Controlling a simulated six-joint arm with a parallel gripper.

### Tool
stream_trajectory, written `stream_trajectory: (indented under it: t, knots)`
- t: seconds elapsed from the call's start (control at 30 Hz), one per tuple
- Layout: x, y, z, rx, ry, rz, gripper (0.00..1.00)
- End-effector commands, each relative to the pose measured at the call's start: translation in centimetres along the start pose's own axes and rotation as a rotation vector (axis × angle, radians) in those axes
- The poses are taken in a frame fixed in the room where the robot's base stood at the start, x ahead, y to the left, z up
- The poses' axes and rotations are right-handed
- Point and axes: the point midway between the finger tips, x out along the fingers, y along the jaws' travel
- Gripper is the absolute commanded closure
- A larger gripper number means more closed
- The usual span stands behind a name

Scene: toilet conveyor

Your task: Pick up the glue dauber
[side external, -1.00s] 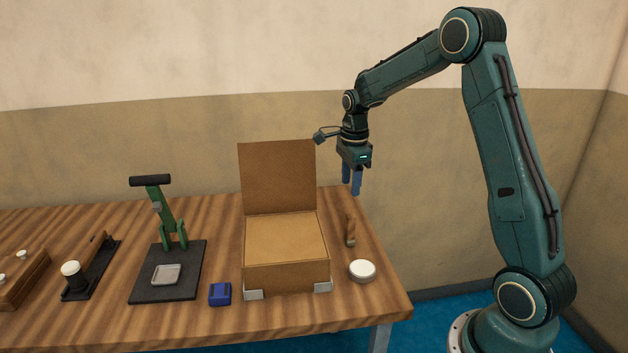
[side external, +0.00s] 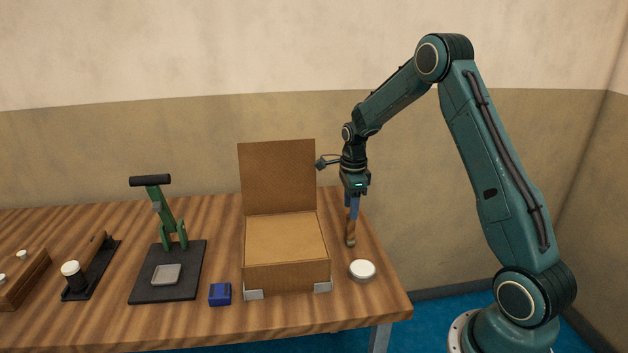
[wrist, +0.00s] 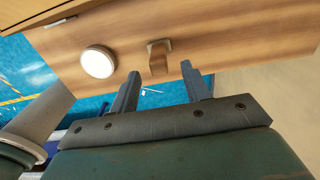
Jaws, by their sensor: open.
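The glue dauber, as I take it, is a small upright brown wooden piece (side external: 350,234) with a greyish foot, standing on the table right of the cardboard box. It also shows in the wrist view (wrist: 158,60), lined up with the gap between my fingers. My gripper (side external: 352,214) points down directly above it; in the side view the fingers overlap its top. In the wrist view my gripper (wrist: 160,72) is open, with nothing clamped between the fingers. I cannot tell whether the fingertips reach past its top.
An open cardboard box (side external: 284,278) stands just left. A round white-lidded tin (side external: 362,270) sits in front, near the table's right edge. A blue block (side external: 220,294), a green lever press (side external: 160,215) and a black tray (side external: 95,272) are farther left.

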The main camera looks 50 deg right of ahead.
Motion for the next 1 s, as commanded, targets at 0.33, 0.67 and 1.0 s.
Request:
stream_trajectory:
  t: [0.33, 0.67, 1.0]
  knots:
    - [2.7, 0.0, 0.0, 0.000, 0.000, 0.000, 0.53]
    - [3.7, 0.1, -0.1, 0.000, 0.000, 0.002, 0.53]
    - [7.3, 0.2, -0.2, 0.000, 0.001, 0.002, 0.53]
